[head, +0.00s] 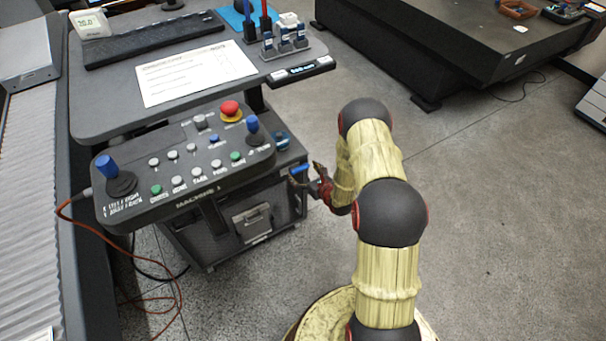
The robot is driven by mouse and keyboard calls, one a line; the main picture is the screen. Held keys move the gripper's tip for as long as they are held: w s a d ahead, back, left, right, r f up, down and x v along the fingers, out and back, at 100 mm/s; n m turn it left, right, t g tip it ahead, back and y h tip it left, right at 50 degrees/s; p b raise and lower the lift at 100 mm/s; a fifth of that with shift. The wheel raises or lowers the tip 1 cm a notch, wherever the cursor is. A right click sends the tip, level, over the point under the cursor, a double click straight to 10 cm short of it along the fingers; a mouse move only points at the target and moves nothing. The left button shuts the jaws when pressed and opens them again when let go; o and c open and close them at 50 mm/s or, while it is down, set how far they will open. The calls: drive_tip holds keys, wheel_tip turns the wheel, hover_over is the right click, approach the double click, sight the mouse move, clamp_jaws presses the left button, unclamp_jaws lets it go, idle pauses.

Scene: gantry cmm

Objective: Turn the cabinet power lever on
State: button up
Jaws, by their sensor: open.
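The dark grey cabinet (222,243) stands under the control panel, with a grey latch-like plate (251,222) on its front. A small blue bar (300,169) shows at the cabinet's right side, and it may be the power lever; its mount and its on or off position cannot be made out. My gripper (309,180), dark with red parts, is open beside the cabinet's right side, close to the blue bar. I cannot tell whether a finger touches the bar. My arm comes in from the lower right.
The control panel (190,196) has blue-topped joysticks, several buttons and a red emergency stop (231,108). A desk (125,105) with a paper sheet (196,71) stands above it. An orange cable (66,208) hangs at left. The floor (490,210) at right is clear.

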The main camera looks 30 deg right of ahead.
drive_tip(key=shift+w, duration=0.1)
drive_tip(key=shift+c, duration=1.1)
drive_tip(key=c, duration=1.5)
